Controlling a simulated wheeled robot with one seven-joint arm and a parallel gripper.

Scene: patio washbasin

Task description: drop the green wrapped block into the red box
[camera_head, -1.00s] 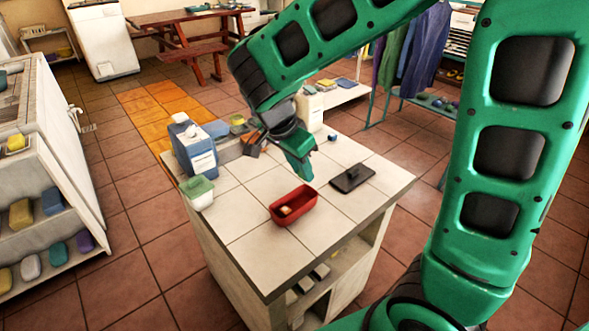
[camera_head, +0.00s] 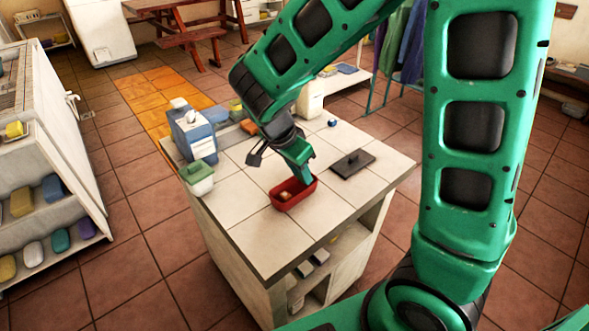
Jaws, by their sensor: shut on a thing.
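The red box (camera_head: 281,206) stands on the near part of the tiled worktop, open at the top. A small yellowish thing (camera_head: 285,195) shows inside it. My gripper (camera_head: 304,174) points down, its tip overlapping the box's far right part in the picture; the exact height above the box cannot be told. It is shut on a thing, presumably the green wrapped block. The block is hard to tell from my green hand at this size, and the fingers are mostly hidden.
A flat dark lidlike thing (camera_head: 352,163) lies right of the box. A green-lidded tub (camera_head: 197,178), a blue-and-white container (camera_head: 194,137) and a white jug (camera_head: 310,101) stand along the left and back. A small blue thing (camera_head: 332,123) lies at the back. The worktop's front (camera_head: 265,245) is clear.

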